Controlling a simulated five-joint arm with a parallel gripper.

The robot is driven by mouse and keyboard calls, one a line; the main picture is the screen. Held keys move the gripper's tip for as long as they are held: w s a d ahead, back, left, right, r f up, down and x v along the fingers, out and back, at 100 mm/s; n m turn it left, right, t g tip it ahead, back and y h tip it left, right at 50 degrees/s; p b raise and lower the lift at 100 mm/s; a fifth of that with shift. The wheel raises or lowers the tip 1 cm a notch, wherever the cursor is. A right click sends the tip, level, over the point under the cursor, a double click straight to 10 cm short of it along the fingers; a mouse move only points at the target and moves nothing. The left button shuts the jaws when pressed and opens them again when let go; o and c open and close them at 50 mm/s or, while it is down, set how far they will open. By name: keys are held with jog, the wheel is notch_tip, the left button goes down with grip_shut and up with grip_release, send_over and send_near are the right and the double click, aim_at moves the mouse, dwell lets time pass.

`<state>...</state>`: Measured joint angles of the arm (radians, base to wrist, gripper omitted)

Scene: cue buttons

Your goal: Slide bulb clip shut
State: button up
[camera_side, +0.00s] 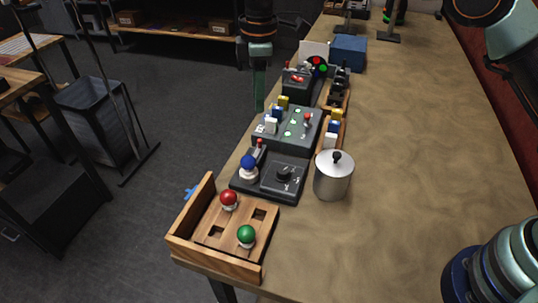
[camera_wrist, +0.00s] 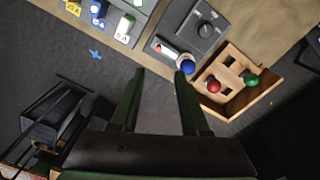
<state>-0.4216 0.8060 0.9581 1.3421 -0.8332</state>
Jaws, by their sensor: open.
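I cannot tell for sure which part is the bulb clip. A dark panel (camera_side: 270,178) with a round black knob (camera_side: 283,174) carries a blue ball (camera_side: 249,164) and a red-tipped lever; the blue ball also shows in the wrist view (camera_wrist: 187,67). Behind it, a grey panel (camera_side: 290,128) carries white, blue and yellow blocks and a red-topped lever (camera_side: 307,119). My gripper (camera_side: 260,107) hangs over the table's left side, above the panels. In the wrist view its two fingers (camera_wrist: 161,78) are apart, with only dark floor between them.
A wooden box (camera_side: 190,212) with a red ball (camera_side: 229,199) and a green ball (camera_side: 246,235) stands at the near end. A metal pot (camera_side: 332,181) stands right of the panels. More devices and a blue box (camera_side: 348,52) stand farther back. The table's right side is clear.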

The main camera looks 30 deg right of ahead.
aim_at(259, 140)
jog(key=f, duration=1.2)
jog(key=shift+w+d+f, duration=0.1)
jog(key=shift+w, duration=0.2)
grip_shut()
dwell(0.9)
